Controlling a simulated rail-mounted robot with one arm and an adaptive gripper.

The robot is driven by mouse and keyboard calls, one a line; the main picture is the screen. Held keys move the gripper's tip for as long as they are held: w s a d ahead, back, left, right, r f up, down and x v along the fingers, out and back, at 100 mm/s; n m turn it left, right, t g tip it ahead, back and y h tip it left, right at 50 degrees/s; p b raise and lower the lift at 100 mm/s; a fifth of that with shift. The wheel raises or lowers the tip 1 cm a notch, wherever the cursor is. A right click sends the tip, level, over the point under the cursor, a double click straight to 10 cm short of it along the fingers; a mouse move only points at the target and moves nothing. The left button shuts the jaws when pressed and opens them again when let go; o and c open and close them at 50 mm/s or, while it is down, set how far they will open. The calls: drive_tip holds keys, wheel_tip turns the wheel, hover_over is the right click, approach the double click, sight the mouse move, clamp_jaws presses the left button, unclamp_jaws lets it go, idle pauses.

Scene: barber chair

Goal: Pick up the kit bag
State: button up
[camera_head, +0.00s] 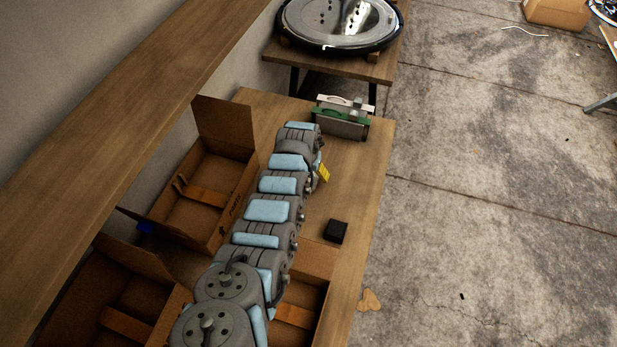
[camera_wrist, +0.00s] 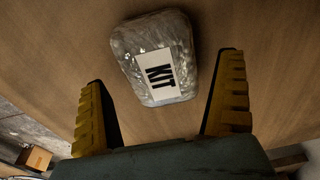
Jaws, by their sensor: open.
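The kit bag (camera_wrist: 155,55) is a clear, crinkled pouch with a white label reading KIT. It lies on the wooden surface in the wrist view, slightly tilted in the picture. My gripper (camera_wrist: 165,68) is open, with one yellow ridged finger to the left of the bag and one to the right in the picture. The fingers are apart from the bag, and nothing is held. In the head view only a bit of yellow finger (camera_head: 323,173) shows beside my arm over the table. I cannot make out the bag there.
Open cardboard boxes (camera_head: 206,163) stand left of and below my arm. A metal and green item (camera_head: 342,122) stands at the table's far end. A small black box (camera_head: 335,231) lies right of my arm. A wooden shelf (camera_head: 130,110) runs along the left.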

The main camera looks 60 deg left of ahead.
drive_tip(key=shift+f+b, duration=0.3)
drive_tip(key=shift+f, duration=0.4)
drive_tip(key=shift+w+a+f+b, duration=0.1)
drive_tip(key=shift+a+f+b, duration=0.05)
drive_tip(key=shift+f+b, duration=0.2)
drive_tip(key=shift+f, duration=0.35)
drive_tip(key=c, duration=1.1)
